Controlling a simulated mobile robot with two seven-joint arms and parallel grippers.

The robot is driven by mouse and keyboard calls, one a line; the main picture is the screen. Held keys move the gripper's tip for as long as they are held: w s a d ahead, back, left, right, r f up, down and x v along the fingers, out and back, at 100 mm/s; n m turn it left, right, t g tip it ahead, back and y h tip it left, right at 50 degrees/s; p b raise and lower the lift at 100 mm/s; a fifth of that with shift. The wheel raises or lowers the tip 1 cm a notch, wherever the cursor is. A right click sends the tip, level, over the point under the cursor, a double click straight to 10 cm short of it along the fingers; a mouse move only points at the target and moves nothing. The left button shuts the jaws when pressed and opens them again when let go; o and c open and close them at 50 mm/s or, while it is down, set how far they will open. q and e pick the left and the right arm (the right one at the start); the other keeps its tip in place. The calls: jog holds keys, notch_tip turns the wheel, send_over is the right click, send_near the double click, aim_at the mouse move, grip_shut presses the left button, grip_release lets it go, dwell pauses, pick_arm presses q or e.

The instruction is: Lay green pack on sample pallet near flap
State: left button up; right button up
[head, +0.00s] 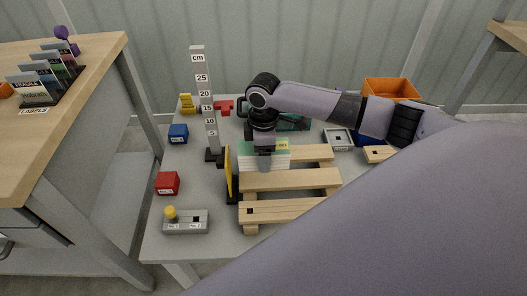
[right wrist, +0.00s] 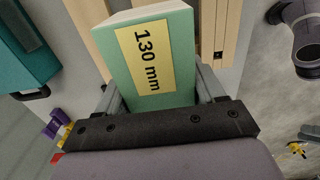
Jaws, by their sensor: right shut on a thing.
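The green pack (head: 278,158) has a green top, pale sides and a yellow label. In the right wrist view the green pack (right wrist: 178,88) shows the label "130 mm". My right gripper (head: 264,163) is shut on it, with one finger on each side in the right wrist view (right wrist: 158,88). The pack is over the far left end of the wooden sample pallet (head: 290,180); I cannot tell whether it touches the slats. The upright yellow and black flap (head: 229,172) stands at the pallet's left edge, just left of the pack. My left gripper is not in view.
A height post (head: 209,100) marked in cm stands behind the flap. Red (head: 167,183) and blue (head: 178,133) blocks and a grey box with a yellow knob (head: 186,222) lie to the left. A grey tray (head: 338,138) and orange bin (head: 390,90) are at right.

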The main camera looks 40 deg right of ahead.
jog(key=shift+r+p, duration=0.25)
jog(key=shift+p, duration=0.6)
jog(key=shift+f+b, duration=1.5)
jog(key=shift+f, duration=1.6)
jog(key=shift+p, duration=0.5)
jog(key=shift+p, duration=0.45)
jog(key=shift+p, duration=0.35)
